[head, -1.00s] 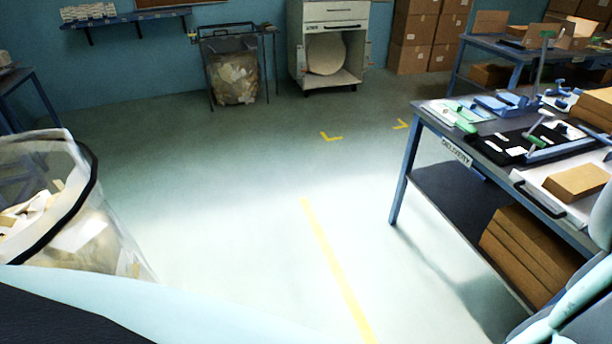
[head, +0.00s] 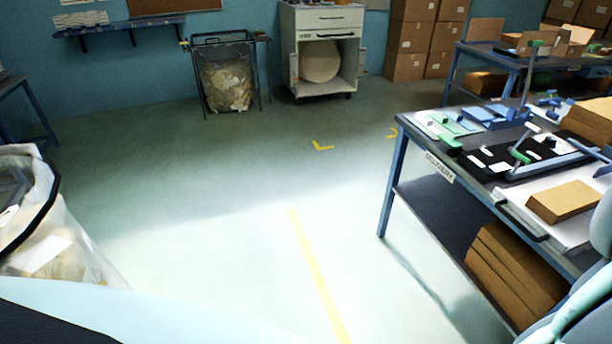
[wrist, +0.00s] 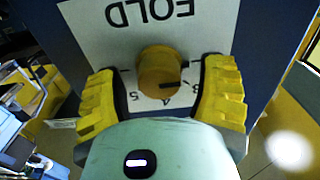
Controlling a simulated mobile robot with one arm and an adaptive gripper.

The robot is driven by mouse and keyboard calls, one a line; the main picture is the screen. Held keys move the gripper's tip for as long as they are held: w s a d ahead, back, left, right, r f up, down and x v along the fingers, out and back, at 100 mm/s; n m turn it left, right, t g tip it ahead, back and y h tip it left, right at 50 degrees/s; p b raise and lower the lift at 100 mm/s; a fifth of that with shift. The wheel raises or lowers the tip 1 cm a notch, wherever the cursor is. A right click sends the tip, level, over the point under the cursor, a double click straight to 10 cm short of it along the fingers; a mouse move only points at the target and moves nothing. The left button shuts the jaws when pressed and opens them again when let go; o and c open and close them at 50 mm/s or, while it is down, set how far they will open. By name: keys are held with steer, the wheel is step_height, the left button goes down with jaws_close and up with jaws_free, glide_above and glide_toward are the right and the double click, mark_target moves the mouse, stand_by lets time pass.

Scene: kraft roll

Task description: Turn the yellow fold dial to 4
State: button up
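The yellow fold dial (wrist: 155,72) shows in the wrist view, on a white plate (wrist: 108,42) with the word FOLD upside down above it. Several small digits sit below the dial, partly hidden by my gripper; a 4 and a 5 seem to be among them. A dark pointer mark lies on the dial's lower right side. My gripper (wrist: 160,66) is open, with one yellow finger on each side of the dial and a visible gap on both sides. The head view shows neither the dial nor my gripper.
In the head view, a delivery table (head: 408,133) with tools and cardboard stands at right. A clear waste bag (head: 60,235) stands at left. A white cabinet (head: 318,24) and a wire bag stand (head: 226,40) are by the back wall. The middle floor is open.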

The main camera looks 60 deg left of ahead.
steer(key=c, duration=1.2)
steer(key=shift+m, duration=0.3)
steer(key=shift+c, duration=0.2)
steer(key=m+p, duration=0.2)
steer(key=m, duration=0.1)
steer(key=shift+p, duration=0.35)
jaws_close()
steer(key=m, duration=0.4)
steer(key=shift+f+m, duration=0.25)
steer(key=shift+m, duration=0.15)
steer(key=m+b, duration=0.2)
steer(key=m, duration=0.2)
steer(key=shift+d+f+m, duration=0.1)
steer(key=shift+m, duration=0.2)
steer(key=shift+s+f+m+b, duration=0.15)
steer(key=shift+m+b, duration=0.3)
steer(key=shift+m, duration=0.35)
steer(key=shift+d+m+b, duration=0.1)
steer(key=shift+m+b, duration=0.8)
steer(key=shift+m, duration=0.6)
